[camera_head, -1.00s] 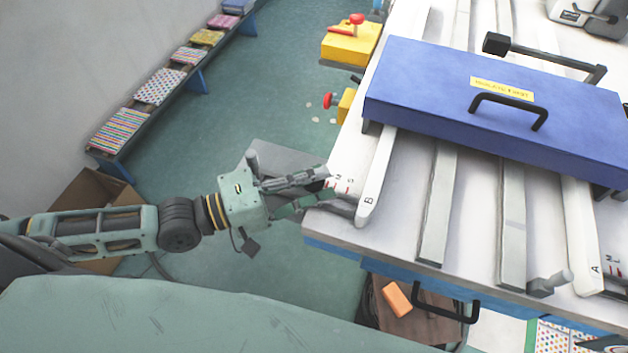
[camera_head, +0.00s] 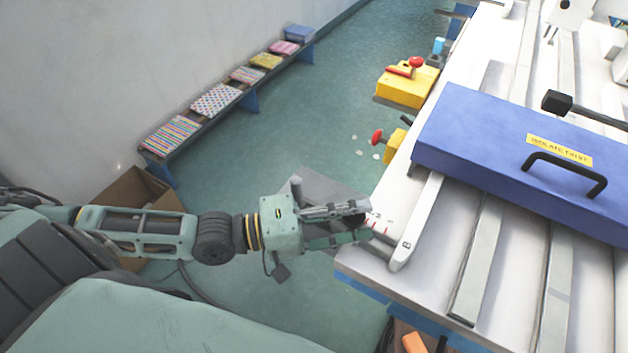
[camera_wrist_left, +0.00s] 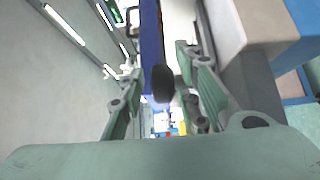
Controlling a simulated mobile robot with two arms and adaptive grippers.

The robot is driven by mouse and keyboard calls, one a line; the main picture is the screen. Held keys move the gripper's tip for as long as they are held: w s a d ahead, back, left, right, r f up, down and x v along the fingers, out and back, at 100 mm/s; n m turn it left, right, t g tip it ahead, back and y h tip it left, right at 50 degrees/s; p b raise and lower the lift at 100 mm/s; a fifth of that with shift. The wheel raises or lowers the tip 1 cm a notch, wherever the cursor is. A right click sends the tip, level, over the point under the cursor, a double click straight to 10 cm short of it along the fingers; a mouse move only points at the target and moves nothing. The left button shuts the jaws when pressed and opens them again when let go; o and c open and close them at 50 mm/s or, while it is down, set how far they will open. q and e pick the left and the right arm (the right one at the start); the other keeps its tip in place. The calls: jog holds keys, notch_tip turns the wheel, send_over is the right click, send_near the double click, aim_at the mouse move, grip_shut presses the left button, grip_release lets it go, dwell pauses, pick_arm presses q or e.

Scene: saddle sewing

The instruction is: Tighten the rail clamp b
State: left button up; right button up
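The B-marked rail (camera_head: 416,222) is pale and lies at the left end of the white table (camera_head: 395,285). A grey part at its near end, which looks like rail clamp b (camera_head: 379,246), is partly hidden by my left gripper. My left gripper (camera_head: 366,224) reaches in from the left at the table's corner, its fingers apart and pointing at this end. In the left wrist view a dark rounded knob (camera_wrist_left: 163,84) shows between the two fingers. I cannot tell whether either finger touches it. My right gripper is out of view.
A blue box cover (camera_head: 500,150) with a black handle lies across the rails. Yellow blocks with red knobs (camera_head: 408,85) stand beyond the table's left edge. A bench with patterned pads (camera_head: 215,99) runs along the wall. An open cardboard box (camera_head: 135,195) stands behind my arm.

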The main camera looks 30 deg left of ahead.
pick_arm(q)
jog(key=v, duration=1.2)
jog(key=shift+w, duration=0.1)
